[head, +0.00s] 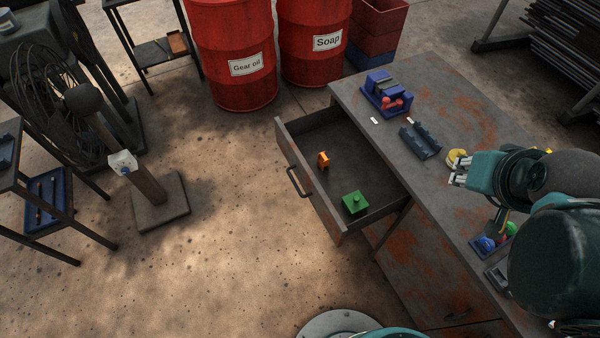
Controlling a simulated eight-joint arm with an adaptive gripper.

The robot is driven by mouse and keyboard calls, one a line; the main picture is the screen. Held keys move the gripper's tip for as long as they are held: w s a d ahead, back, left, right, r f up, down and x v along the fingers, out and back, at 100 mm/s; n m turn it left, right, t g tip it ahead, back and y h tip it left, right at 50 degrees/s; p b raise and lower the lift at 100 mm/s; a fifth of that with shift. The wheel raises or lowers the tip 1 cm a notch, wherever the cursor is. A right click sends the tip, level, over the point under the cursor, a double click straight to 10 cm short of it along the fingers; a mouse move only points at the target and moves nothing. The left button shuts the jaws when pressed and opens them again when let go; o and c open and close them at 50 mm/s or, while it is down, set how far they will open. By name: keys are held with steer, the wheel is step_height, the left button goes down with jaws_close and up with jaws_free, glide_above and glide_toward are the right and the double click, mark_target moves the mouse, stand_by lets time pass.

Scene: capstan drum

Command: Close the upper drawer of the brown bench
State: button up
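The brown bench (440,85) has a dark grey top with rust-brown patches and runs along the right. Its upper drawer (283,133) is pulled far out to the left. A dark bar handle (299,182) is on the drawer's front. Inside lie a small orange object (323,160) and a green block with a knob (355,203), apart from each other. My gripper (458,174) is over the bench top, to the right of the drawer and away from its handle. Its fingers point left. They are too small to tell whether they are open.
On the bench top are a blue vise-like object (385,95), a dark ribbed holder (420,141) and a yellow round object (456,157) close to my gripper. Red drums (232,55) stand behind. A post on a square base (160,203) stands left; the floor before the drawer is clear.

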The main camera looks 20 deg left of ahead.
steer(key=shift+w+a+r, duration=0.1)
steer(key=shift+w+a, duration=0.1)
steer(key=shift+w, duration=0.1)
jaws_close()
steer(key=w+a+n+g+b, duration=0.2)
steer(key=w+a+n+b, duration=0.1)
steer(key=w+a+n, duration=0.8)
steer(key=w+a+f+n, duration=0.1)
steer(key=w+a+f, duration=0.25)
steer(key=a, duration=0.25)
steer(key=w+a+f+n+g+b, duration=0.1)
steer(key=w+a+f+n, duration=0.1)
steer(key=w+a, duration=0.3)
steer(key=w+a+f+n, duration=0.1)
steer(key=w+a+f, duration=0.15)
steer(key=a, duration=0.45)
steer(key=s+a+f+n+h+b, duration=0.1)
steer(key=a+f+n, duration=0.5)
steer(key=a+f, duration=0.8)
steer(key=a+f+n+h+b, duration=0.2)
steer(key=a+f+n, duration=0.4)
steer(key=a+f, duration=0.7)
steer(key=a+b, duration=0.1)
steer(key=a, duration=0.6)
steer(key=shift+s+a+f+g, duration=0.3)
steer(key=shift+s+f+g, duration=0.1)
